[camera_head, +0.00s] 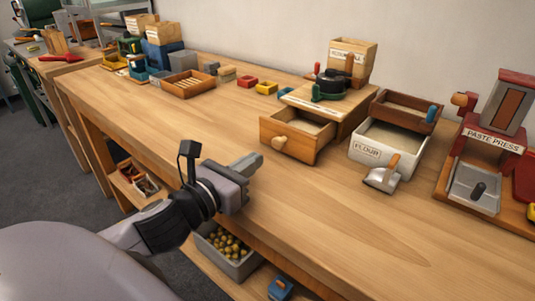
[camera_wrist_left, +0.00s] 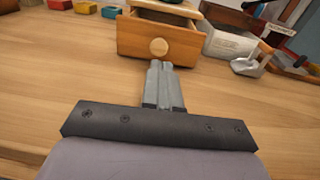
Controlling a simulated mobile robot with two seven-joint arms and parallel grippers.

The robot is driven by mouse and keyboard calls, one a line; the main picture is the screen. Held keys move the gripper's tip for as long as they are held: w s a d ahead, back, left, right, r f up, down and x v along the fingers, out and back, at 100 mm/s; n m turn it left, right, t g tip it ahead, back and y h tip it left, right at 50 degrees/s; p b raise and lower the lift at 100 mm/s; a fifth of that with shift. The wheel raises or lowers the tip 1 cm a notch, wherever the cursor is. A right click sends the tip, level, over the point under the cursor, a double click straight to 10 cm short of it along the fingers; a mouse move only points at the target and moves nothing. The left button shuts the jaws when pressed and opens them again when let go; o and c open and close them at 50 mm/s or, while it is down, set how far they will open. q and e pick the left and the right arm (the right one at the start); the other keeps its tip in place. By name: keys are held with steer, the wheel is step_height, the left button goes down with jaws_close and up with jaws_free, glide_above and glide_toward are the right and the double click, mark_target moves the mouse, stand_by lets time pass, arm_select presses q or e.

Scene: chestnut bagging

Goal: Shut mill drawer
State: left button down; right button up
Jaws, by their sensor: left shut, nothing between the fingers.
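The mill (camera_head: 328,97) is a wooden box with a dark grinding top and a hopper, standing toward the back of the bench. Its drawer (camera_head: 294,137) is pulled out toward the front, and the inside shows. A round wooden knob (camera_head: 279,142) is on the drawer front. In the left wrist view the drawer front (camera_wrist_left: 178,42) and knob (camera_wrist_left: 158,47) are straight ahead of the fingertips. My left gripper (camera_head: 257,159) is shut and empty, in front of the knob and apart from it; it also shows in the left wrist view (camera_wrist_left: 160,66). My right gripper is not in view.
A white flour bin (camera_head: 372,151) and a metal scoop (camera_head: 382,177) are right of the drawer. The paste press (camera_head: 483,150) stands at the far right. Small red (camera_head: 247,81) and yellow (camera_head: 266,88) boxes lie behind. The bench front is clear.

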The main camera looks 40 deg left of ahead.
mark_target(277, 143)
arm_select(q)
steer(key=shift+w+d, duration=0.1)
steer(key=shift+w, duration=2.7)
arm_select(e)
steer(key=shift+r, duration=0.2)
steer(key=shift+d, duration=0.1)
arm_select(q)
steer(key=shift+w+r+p, duration=0.1)
steer(key=shift+w+p, duration=0.35)
steer(key=shift+w, duration=0.05)
steer(key=w+p, duration=0.1)
steer(key=w, duration=0.2)
steer(key=w+p, duration=0.1)
steer(key=w, duration=0.2)
steer(key=w+p, duration=0.1)
steer(key=w, duration=0.2)
steer(key=shift+w+d, duration=0.3)
steer(key=shift+d, duration=0.1)
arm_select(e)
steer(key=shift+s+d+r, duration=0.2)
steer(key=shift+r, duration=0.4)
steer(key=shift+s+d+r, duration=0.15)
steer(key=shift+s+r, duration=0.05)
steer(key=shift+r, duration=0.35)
arm_select(q)
steer(key=shift+w+a+r, duration=0.1)
steer(key=shift+r, duration=0.05)
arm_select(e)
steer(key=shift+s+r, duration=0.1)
